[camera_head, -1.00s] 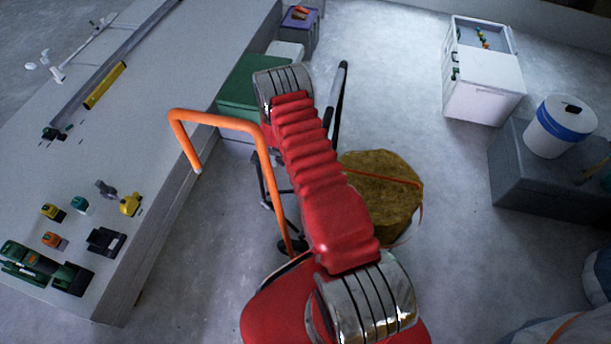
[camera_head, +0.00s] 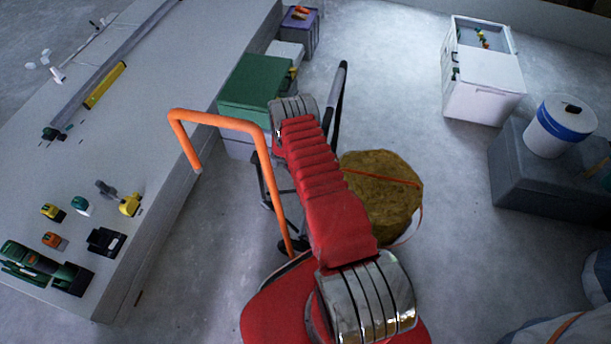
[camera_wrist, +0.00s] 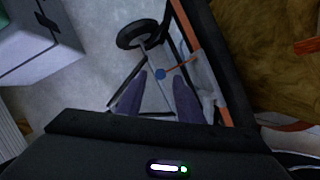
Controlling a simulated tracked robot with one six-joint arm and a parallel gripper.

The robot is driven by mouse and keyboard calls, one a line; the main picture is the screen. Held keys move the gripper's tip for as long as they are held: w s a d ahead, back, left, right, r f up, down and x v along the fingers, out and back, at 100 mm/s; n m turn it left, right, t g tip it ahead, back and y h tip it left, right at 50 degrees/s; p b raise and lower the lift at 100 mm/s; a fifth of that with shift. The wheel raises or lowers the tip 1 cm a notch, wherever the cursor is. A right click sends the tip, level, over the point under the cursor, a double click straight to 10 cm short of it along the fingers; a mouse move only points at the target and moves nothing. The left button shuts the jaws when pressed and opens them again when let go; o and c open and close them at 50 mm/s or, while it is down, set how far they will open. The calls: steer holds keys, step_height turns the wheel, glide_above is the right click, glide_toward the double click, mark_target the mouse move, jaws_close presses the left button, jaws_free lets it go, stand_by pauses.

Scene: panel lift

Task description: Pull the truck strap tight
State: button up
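The hand truck (camera_head: 338,105) stands on the floor behind my arm, its black frame partly hidden. A thick brown bale-like load (camera_head: 375,205) sits by it with an orange strap (camera_head: 385,177) across its top. In the wrist view the truck's black wheel (camera_wrist: 143,34) and dark frame (camera_wrist: 230,80) show, with the brown load (camera_wrist: 280,60) at right.
A long grey workbench (camera_head: 150,150) with tools lies at left. A green-lidded box (camera_head: 250,82) stands beyond the truck. A white cabinet (camera_head: 483,85), a grey chest (camera_head: 540,180) and a white bucket (camera_head: 560,128) are at right. Floor between is clear.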

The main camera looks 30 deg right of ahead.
steer(key=shift+x, duration=2.45)
steer(key=shift+c, duration=0.2)
jaws_close()
